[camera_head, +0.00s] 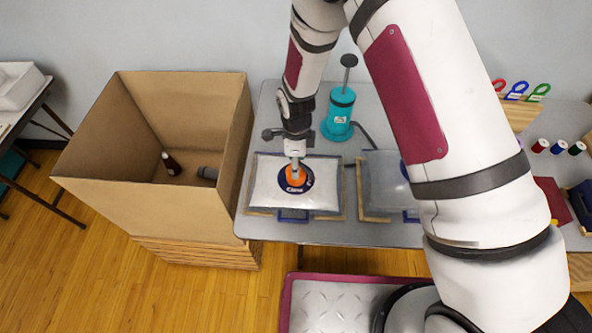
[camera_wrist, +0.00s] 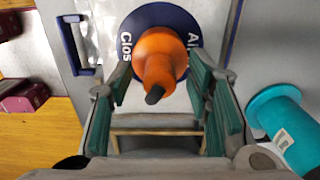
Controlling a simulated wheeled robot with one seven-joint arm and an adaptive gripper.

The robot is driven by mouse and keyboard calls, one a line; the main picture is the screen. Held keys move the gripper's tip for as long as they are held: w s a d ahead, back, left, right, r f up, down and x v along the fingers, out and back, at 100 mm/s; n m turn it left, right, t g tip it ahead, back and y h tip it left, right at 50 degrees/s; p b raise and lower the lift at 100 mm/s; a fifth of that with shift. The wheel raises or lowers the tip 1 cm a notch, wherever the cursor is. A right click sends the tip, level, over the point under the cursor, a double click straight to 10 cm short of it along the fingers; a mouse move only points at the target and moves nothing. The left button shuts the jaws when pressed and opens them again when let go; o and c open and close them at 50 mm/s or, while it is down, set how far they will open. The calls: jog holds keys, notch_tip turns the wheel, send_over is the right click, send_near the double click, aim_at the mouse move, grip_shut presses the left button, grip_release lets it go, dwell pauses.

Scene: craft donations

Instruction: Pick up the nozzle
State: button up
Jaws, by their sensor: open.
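The nozzle appears to be the orange stepped piece with a dark tip (camera_wrist: 160,57), on a dark blue lettered disc (camera_wrist: 197,30). In the head view the orange piece (camera_head: 295,180) and its disc lie on a pale, plastic-covered flat bag (camera_head: 265,190) on the table. My gripper (camera_wrist: 161,76) is open, with its green-padded fingers on either side of the orange piece. I cannot tell whether the pads touch it. In the head view my gripper (camera_head: 295,160) points down over it and hides part of it.
A teal pump (camera_head: 340,112) stands behind the bag. A second flat bag (camera_head: 385,180) lies to the right, partly behind my arm. A large cardboard box (camera_head: 150,210) holding a dark bottle (camera_head: 171,163) is at the left. Coloured spools (camera_head: 558,147) stand at the far right.

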grip_shut()
jog(key=shift+r, duration=0.15)
